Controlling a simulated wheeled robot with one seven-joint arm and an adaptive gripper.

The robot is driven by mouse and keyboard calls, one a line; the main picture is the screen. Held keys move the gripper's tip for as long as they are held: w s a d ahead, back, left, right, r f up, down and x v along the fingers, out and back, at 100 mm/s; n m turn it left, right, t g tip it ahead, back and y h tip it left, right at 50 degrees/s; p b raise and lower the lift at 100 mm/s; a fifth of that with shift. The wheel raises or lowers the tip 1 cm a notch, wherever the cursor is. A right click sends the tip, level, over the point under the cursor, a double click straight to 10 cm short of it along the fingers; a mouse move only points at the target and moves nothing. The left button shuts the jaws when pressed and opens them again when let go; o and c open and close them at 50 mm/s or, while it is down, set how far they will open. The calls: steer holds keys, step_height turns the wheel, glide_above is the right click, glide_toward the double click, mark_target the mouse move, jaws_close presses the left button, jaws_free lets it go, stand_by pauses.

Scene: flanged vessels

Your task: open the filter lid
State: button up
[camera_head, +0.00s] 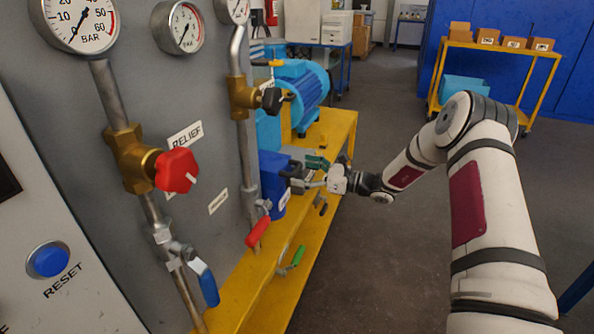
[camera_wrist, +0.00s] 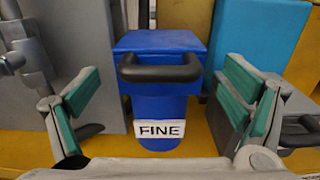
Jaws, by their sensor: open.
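The blue filter (camera_wrist: 160,105) with the label FINE is in the middle of the wrist view. Its square blue lid (camera_wrist: 160,41) carries a black bar handle (camera_wrist: 160,68) on the front. My gripper (camera_wrist: 163,85) is open, with one green-padded finger to the left of the handle and one to the right. Nothing is between the pads that I can see them touch. In the head view, the blue filter (camera_head: 271,183) stands on the yellow bench, and my gripper (camera_head: 314,172) is just to its right, partly covering what is behind it.
A grey block with a black handle (camera_wrist: 301,132) is close at the right of the filter. Valves with red (camera_head: 258,232) and green (camera_head: 291,262) levers are near the yellow bench (camera_head: 262,285). A blue motor (camera_head: 303,88) stands behind.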

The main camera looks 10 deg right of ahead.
steer(key=shift+x, duration=0.95)
